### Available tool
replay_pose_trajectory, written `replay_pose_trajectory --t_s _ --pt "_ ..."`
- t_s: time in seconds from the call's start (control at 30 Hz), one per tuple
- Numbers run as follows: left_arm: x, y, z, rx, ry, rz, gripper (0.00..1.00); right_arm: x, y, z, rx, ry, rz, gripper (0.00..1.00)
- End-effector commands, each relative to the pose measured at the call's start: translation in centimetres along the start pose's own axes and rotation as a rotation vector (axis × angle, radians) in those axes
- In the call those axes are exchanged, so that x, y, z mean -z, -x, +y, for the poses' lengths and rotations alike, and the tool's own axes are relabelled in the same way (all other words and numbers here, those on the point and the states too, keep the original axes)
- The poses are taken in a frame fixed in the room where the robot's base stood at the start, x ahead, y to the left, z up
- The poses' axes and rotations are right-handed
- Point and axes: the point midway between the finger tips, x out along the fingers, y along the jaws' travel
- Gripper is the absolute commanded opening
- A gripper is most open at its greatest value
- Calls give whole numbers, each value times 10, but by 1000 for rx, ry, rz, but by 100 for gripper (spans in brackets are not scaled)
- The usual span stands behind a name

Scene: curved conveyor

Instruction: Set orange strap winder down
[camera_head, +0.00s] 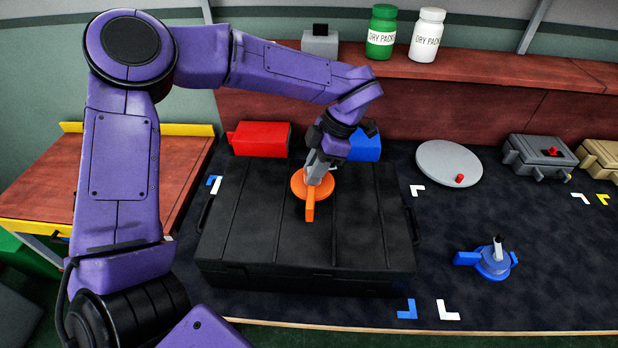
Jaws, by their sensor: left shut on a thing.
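The orange strap winder (309,190) is a round disc with a handle pointing toward the front of the table. It is over the lid of the large black case (270,240); I cannot tell whether it touches the lid. My left gripper (316,174) reaches down from above and is shut on the orange strap winder, hiding part of its top. My right gripper is not in view.
A blue winder (493,263) stands at the right on the dark mat. A grey disc (449,163) and a grey case (540,158) are behind it. A red box (261,138) and a blue box (365,146) stand behind the black case. Bare mat lies right of the case.

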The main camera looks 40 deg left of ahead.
Motion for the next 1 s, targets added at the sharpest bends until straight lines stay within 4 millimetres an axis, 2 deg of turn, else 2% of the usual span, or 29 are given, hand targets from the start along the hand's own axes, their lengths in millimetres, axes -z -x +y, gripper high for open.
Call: replay_pose_trajectory --t_s 0.1,0.23,0.5,0.53,0.6,0.87,1.0 --pt "4 -20 11 4 0 2 0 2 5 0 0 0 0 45" --pt "-5 -41 10 3 -2 3 0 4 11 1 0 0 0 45" --pt "-9 -49 11 1 0 0 0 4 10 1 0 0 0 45" --pt "-9 -49 10 1 0 0 34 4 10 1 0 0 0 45" --pt "-9 -49 10 1 0 0 50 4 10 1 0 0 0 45" --pt "-9 -48 11 1 1 0 50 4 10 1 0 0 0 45" --pt "-10 -34 11 -2 2 -1 50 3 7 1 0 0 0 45"
